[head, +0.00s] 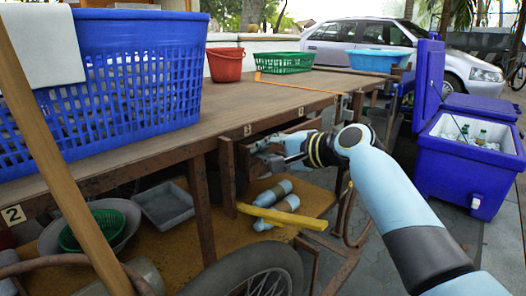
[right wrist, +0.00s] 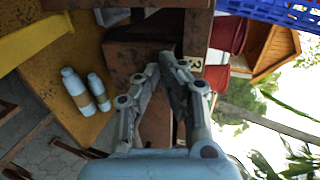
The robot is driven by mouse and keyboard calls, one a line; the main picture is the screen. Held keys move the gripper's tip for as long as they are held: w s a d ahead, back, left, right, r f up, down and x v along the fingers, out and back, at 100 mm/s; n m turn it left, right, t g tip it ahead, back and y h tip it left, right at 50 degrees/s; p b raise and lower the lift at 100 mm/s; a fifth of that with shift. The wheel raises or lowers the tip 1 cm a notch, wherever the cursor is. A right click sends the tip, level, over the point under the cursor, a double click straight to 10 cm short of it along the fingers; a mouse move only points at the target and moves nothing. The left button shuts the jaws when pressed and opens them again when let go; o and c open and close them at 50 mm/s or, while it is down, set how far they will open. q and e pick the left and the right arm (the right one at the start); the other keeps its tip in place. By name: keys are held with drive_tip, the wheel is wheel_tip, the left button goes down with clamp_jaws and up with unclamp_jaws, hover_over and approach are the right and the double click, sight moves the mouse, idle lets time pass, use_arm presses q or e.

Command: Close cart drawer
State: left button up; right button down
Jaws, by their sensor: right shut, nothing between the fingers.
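The cart (head: 290,95) has a long brown wooden top. Below its front rail, by the label 3 (head: 248,130), a brown wooden drawer (head: 228,178) stands out from the frame; how far it is open is hard to tell. My right gripper (head: 262,147) is beside it, partly hidden by my own wrist. In the right wrist view, my right gripper (right wrist: 161,62) is shut and empty, its fingertips close to brown wood of the cart. Whether they touch it is unclear. My left gripper is not in view.
A blue basket (head: 120,85), a red bucket (head: 226,64) and a green basket (head: 285,62) stand on top. Bottles (head: 272,193) and a yellow bar (head: 282,216) are below, near a wheel (head: 262,275). A blue cooler (head: 470,160) stands right.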

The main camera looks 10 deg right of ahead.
sight(251, 145)
drive_tip(key=shift+w, duration=0.1)
drive_tip(key=w+a, duration=0.2)
drive_tip(key=w, duration=0.1)
drive_tip(key=shift+a, duration=0.2)
drive_tip(key=shift+w+a, duration=0.15)
drive_tip(key=shift+w, duration=0.05)
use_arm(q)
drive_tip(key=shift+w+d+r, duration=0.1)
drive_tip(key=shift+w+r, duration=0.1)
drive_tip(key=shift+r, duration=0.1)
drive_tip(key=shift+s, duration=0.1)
